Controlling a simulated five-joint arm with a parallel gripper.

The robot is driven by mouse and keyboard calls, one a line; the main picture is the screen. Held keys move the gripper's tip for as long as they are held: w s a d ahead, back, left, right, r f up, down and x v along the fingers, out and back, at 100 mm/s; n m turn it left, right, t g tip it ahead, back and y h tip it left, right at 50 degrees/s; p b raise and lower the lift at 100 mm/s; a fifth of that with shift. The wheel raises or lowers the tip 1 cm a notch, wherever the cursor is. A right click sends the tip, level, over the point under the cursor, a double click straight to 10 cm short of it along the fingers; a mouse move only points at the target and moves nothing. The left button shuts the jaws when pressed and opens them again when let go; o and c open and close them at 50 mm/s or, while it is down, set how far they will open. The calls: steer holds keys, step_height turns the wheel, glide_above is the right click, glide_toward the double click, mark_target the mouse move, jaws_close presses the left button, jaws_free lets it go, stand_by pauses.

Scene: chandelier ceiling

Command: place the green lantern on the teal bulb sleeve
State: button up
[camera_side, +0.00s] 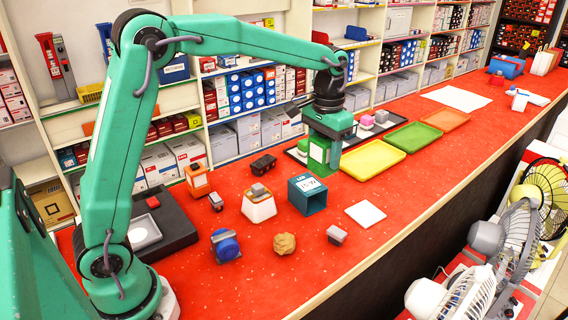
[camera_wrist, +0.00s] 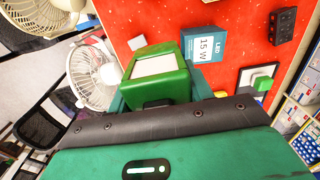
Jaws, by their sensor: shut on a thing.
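The green lantern (camera_wrist: 158,72), a green box with a pale front panel, is between the jaws of my gripper (camera_wrist: 160,100) in the wrist view. In the side view my gripper (camera_side: 326,138) points down and is shut on the lantern (camera_side: 318,156). The teal bulb sleeve (camera_side: 307,196) is a square, box-like sleeve marked LED 15 W, standing on the red counter with a dark opening showing. The lantern shows just behind and above the sleeve in the side view. In the wrist view the sleeve (camera_wrist: 203,46) is right of the lantern. Their gap is hard to judge.
Yellow (camera_side: 372,163) and green (camera_side: 413,136) trays lie right of my gripper. Shelves line the back.

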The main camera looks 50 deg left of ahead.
steer(key=shift+d+r, duration=0.2)
steer(key=shift+d, duration=0.25)
steer(key=shift+a, duration=0.1)
glide_above(307, 183)
step_height(307, 183, down, 7)
steer(key=shift+f, duration=2)
steer(key=shift+f, duration=0.15)
steer(key=o, duration=1.3)
